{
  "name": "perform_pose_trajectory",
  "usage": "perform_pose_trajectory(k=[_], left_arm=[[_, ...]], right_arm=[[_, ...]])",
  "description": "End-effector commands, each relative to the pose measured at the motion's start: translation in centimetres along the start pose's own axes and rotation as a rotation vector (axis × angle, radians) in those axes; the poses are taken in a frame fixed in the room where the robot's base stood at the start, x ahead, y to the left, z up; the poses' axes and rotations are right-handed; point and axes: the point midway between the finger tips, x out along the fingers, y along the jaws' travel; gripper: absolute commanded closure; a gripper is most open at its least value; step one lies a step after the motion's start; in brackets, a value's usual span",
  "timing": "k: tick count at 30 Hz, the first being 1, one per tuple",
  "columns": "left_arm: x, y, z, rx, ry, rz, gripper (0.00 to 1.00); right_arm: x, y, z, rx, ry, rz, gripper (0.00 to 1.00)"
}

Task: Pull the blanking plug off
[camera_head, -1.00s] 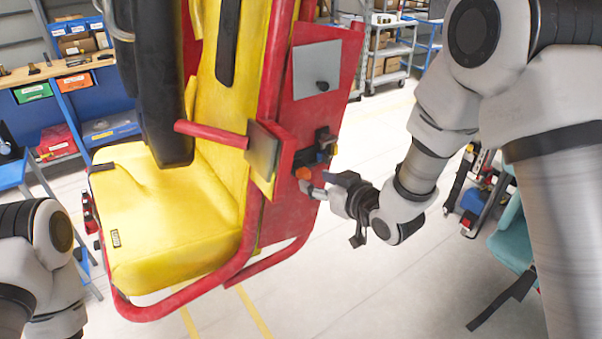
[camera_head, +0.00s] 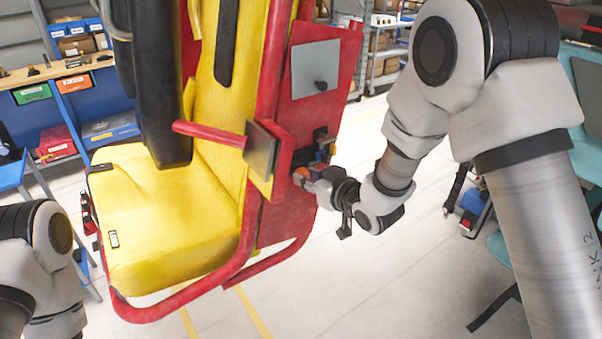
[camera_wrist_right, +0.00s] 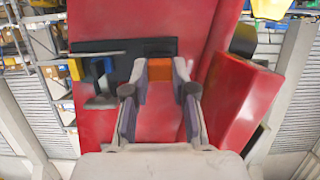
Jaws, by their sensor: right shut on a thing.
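The orange blanking plug (camera_head: 300,173) sits on the red side panel of the ride seat, in the head view. It also shows in the right wrist view (camera_wrist_right: 159,69), between the two fingertips. My right gripper (camera_head: 305,179) reaches it from the right and is shut on it; in the wrist view the fingers (camera_wrist_right: 160,76) flank it on both sides. The plug is at the dark socket plate (camera_wrist_right: 110,47); whether it is still seated cannot be told. My left arm shows at the lower left, but its gripper is out of view.
The yellow seat (camera_head: 170,215) with its red frame stands left of my right arm. A blue and black fitting (camera_wrist_right: 102,72) is beside the plug. A grey plate (camera_head: 315,70) is above on the panel. Clear floor (camera_head: 350,275) lies to the right.

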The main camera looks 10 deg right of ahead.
Motion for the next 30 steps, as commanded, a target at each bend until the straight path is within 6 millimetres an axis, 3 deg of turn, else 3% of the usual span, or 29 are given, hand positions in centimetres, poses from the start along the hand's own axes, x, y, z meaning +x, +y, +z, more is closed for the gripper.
perform_pose_trajectory(k=[11, 30], left_arm=[[0.1, 0.0, 0.0, 0.0, 0.0, 0.0, 0.6], [0.6, 0.0, 0.0, 0.0, 0.0, 0.0, 0.6]], right_arm=[[-0.3, 0.0, 0.1, 0.0, 0.0, 0.0, 1.0], [-3.2, 0.1, 1.0, 0.0, 0.001, 0.001, 1.0]])
